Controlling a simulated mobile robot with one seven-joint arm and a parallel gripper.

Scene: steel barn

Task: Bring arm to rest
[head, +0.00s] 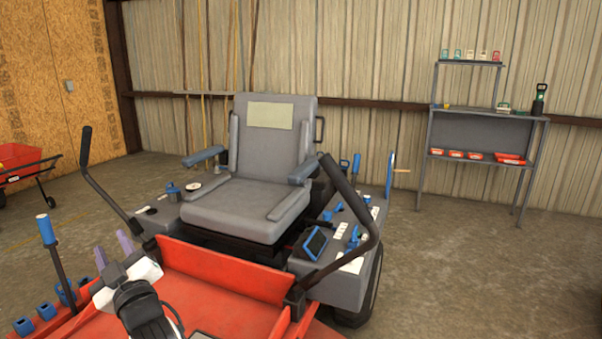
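My arm reaches up from the bottom left of the head view. My gripper (111,243) has two purple fingers that stand apart with nothing visible between them, so it is open and empty. It is in front of the red deck of a riding mower (225,268), to the left of the deck's raised red panel. I cannot tell how far the fingers are from the deck.
The mower has a grey seat (245,195), two black steering levers (104,190) and a side console (340,240). A blue-handled lever (46,232) stands left of my gripper. A shelf bench (480,132) stands by the back wall, a red cart (28,165) at far left. The right floor is clear.

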